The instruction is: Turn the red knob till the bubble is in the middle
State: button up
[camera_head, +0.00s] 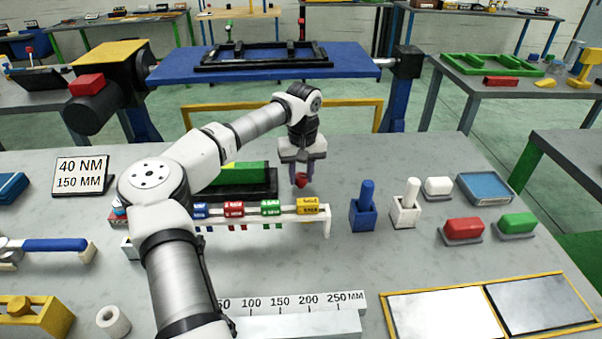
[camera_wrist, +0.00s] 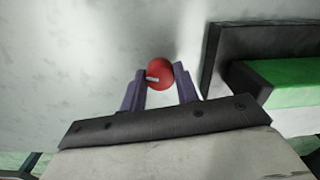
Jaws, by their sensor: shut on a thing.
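The red knob (camera_head: 301,180) stands on the grey table just right of a green block on a black base. It also shows in the wrist view (camera_wrist: 160,74), with a small white mark on its face. My gripper (camera_head: 302,170) points down over it. In the wrist view its two purple fingers (camera_wrist: 160,84) lie on either side of the knob and are shut on it. The bubble cannot be made out in either view.
The green block (camera_head: 244,176) on its black base (camera_head: 262,190) is close to the knob. A white rack with coloured tags (camera_head: 310,208) stands in front. Blue (camera_head: 363,212) and white (camera_head: 405,212) upright-handled blocks stand to the right. The table behind the knob is clear.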

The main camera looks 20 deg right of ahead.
aim_at(303, 176)
dwell(0.3)
jog(key=o, duration=1)
jog(key=shift+c, duration=0.2)
jog(key=shift+r, duration=0.15)
notch_tip(303, 176, up, 14)
jog(key=b, duration=0.2)
jog(key=shift+d+f, duration=0.2)
jog(key=shift+s+f, duration=0.1)
jog(key=shift+s, duration=0.05)
